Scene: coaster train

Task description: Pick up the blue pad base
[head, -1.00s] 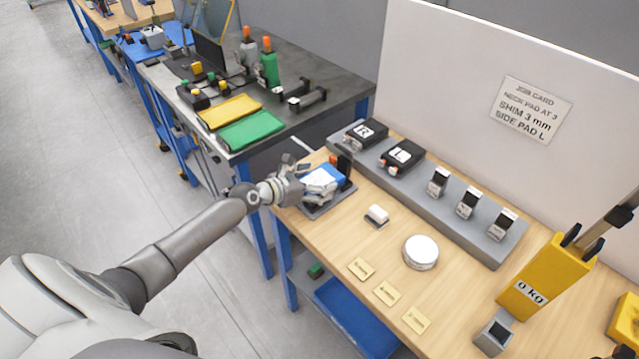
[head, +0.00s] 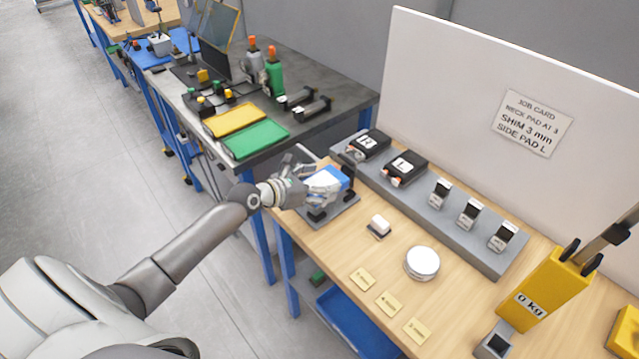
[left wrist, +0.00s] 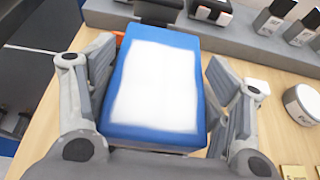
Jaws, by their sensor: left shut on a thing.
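The pad base appears to be raised above a grey fixture plate (head: 343,211) with black posts. In the left wrist view the blue pad base (left wrist: 117,134) lies between the two grey fingers of my left gripper (left wrist: 160,92), white face toward the camera. Its underside is hidden. My right gripper is not in view.
A grey rack (head: 440,213) with black units runs behind. A yellow stand (head: 545,283) is at right. A dark table (head: 340,103) adjoins behind.

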